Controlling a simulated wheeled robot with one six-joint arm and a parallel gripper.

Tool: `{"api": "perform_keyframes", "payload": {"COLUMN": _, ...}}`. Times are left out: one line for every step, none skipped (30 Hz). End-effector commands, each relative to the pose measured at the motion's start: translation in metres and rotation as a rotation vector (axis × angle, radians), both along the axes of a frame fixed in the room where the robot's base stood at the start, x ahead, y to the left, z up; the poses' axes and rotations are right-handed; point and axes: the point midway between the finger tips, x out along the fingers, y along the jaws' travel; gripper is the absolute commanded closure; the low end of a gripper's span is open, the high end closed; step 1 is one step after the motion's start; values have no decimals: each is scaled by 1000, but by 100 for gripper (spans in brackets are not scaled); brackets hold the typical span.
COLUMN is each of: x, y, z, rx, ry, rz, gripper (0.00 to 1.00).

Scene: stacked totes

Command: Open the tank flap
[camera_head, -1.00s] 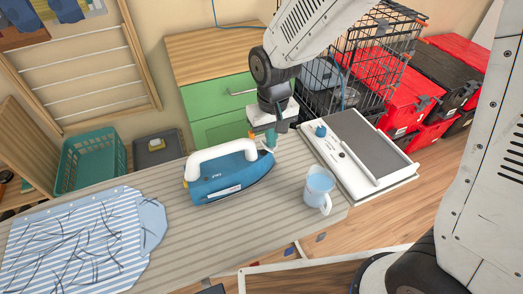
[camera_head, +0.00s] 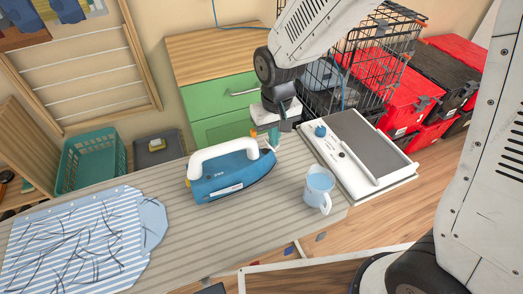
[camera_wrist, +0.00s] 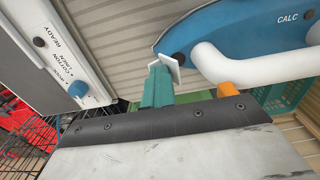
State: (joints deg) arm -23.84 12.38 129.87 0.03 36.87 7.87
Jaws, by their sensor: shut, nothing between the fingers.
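The blue iron (camera_head: 232,176) with a white handle lies on the striped board, its nose toward the right. In the wrist view I see its blue body (camera_wrist: 245,35) and the white handle (camera_wrist: 240,68). My gripper (camera_head: 273,140) is above the nose end. Its teal fingers with white tips (camera_wrist: 164,65) are together, holding nothing, close beside the iron's front edge. I cannot tell whether they touch the iron. An orange part (camera_wrist: 230,88) shows beside the fingers. I cannot make out the tank flap clearly or tell how far it stands open.
A pale blue jug (camera_head: 318,188) stands right of the iron. The white and grey station (camera_head: 360,150), with a blue knob, is beyond it. A striped shirt (camera_head: 75,235) lies on the board (camera_head: 205,235) at left. A green drawer unit (camera_head: 218,100) stands behind.

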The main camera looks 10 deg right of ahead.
Motion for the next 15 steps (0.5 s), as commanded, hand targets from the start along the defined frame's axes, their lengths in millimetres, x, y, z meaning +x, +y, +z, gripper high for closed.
{"api": "perform_keyframes", "payload": {"x": -7, "y": -5, "z": -10, "rx": -13, "ry": 23, "rz": 0, "gripper": 100}}
{"api": "perform_keyframes", "payload": {"x": -7, "y": -5, "z": -10, "rx": -13, "ry": 23, "rz": 1, "gripper": 100}}
{"api": "perform_keyframes", "payload": {"x": -7, "y": -5, "z": -11, "rx": -13, "ry": 23, "rz": 1, "gripper": 100}}
{"api": "perform_keyframes", "payload": {"x": -7, "y": -5, "z": -11, "rx": -13, "ry": 23, "rz": 1, "gripper": 100}}
{"api": "perform_keyframes", "payload": {"x": -7, "y": -5, "z": -12, "rx": -13, "ry": 23, "rz": 1, "gripper": 100}}
{"api": "perform_keyframes", "payload": {"x": -7, "y": -5, "z": -13, "rx": -13, "ry": 23, "rz": 1, "gripper": 100}}
{"api": "perform_keyframes", "payload": {"x": -7, "y": -5, "z": -13, "rx": -13, "ry": 23, "rz": 2, "gripper": 100}}
{"api": "perform_keyframes", "payload": {"x": -7, "y": -5, "z": -14, "rx": -13, "ry": 22, "rz": 2, "gripper": 100}}
{"api": "perform_keyframes", "payload": {"x": -7, "y": -5, "z": -15, "rx": -13, "ry": 22, "rz": 2, "gripper": 100}}
{"api": "perform_keyframes", "payload": {"x": -7, "y": -5, "z": -16, "rx": -13, "ry": 22, "rz": 2, "gripper": 100}}
{"api": "perform_keyframes", "payload": {"x": -7, "y": -5, "z": -16, "rx": -12, "ry": 21, "rz": 2, "gripper": 100}}
{"api": "perform_keyframes", "payload": {"x": -7, "y": -5, "z": -17, "rx": -11, "ry": 22, "rz": 3, "gripper": 100}}
{"api": "perform_keyframes", "payload": {"x": -7, "y": -5, "z": -18, "rx": -11, "ry": 21, "rz": 3, "gripper": 100}}
{"api": "perform_keyframes", "payload": {"x": -7, "y": -5, "z": -19, "rx": -11, "ry": 21, "rz": 3, "gripper": 100}}
{"api": "perform_keyframes", "payload": {"x": -7, "y": -5, "z": -19, "rx": -11, "ry": 20, "rz": 3, "gripper": 100}}
